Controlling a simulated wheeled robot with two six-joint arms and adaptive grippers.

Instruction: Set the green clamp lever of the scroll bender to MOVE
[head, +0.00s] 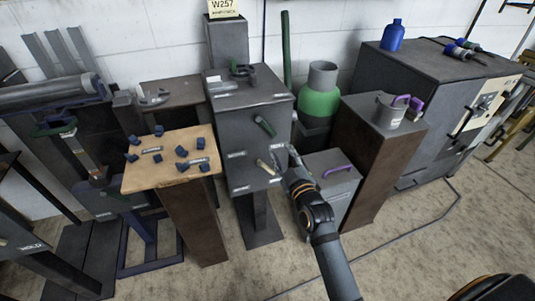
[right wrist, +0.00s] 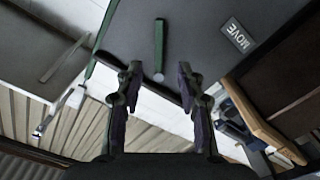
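The scroll bender is a grey box (head: 225,125) on a pedestal in the middle of the head view. Its green clamp lever (head: 265,127) slants across the upper right of the front face. In the right wrist view the lever (right wrist: 159,42) points along the picture's vertical, and the MOVE label (right wrist: 237,35) lies to its right, apart from it. My right gripper (head: 284,158) is near the right side of the front face, below the green lever. In the wrist view its fingers (right wrist: 160,83) are apart, with the lever's end between the tips; contact cannot be told. My left gripper is out of view.
A tan-handled lever (head: 264,166) sits low on the same face, close to my right gripper. A wooden-topped stand (head: 150,178) with blue blocks is left. A grey box with a purple handle (head: 337,170) and a brown pedestal (head: 375,150) stand right. Open floor lies in front.

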